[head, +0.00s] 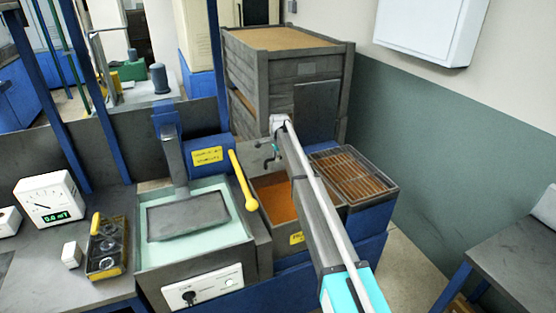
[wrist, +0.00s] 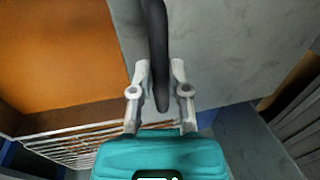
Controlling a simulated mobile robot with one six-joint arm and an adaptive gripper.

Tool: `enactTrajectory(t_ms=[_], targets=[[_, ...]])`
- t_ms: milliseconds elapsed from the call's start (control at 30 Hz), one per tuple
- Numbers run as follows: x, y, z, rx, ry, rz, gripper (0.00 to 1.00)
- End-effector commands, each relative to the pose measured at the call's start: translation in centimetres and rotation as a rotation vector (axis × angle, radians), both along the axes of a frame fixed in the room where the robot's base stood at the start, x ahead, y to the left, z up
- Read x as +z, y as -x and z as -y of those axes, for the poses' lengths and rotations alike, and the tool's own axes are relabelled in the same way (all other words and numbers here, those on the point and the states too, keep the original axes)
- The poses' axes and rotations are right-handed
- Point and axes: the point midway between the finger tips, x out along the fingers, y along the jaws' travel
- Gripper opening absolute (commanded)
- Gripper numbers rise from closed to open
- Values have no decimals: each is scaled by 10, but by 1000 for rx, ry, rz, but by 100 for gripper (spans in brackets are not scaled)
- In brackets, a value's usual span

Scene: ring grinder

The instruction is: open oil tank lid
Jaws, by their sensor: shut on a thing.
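The oil tank (head: 297,229) stands right of the blue-green basin in the head view. Its top is uncovered on the left part, showing orange-brown oil (head: 272,194). The oil also shows at upper left in the wrist view (wrist: 55,50). A grey panel that looks like the lid (head: 256,158) stands raised at the back of the tank; it fills the upper right of the wrist view (wrist: 235,50). My gripper (wrist: 160,88) is shut on a dark curved handle (wrist: 154,35) in front of this panel. My arm hides part of the tank.
A wire rack (head: 352,172) covers the compartment to the right. A yellow lever (head: 243,180) stands close on the left, beside the basin (head: 190,252). A tall grey cabinet (head: 318,105) rises behind. Floor is free at the right, before a grey table (head: 515,235).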

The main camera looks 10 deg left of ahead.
Motion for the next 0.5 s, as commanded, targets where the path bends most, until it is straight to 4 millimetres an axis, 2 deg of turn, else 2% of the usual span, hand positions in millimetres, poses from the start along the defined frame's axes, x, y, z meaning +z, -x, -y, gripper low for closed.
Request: enactTrajectory(t_ms=[167, 200, 300, 367, 500], targets=[[0, 1, 0, 0, 0, 0, 0], [0, 1, 0, 0, 0, 0, 26], [0, 1, 0, 0, 0, 0, 45], [0, 1, 0, 0, 0, 0, 56], [0, 1, 0, 0, 0, 0, 57]])
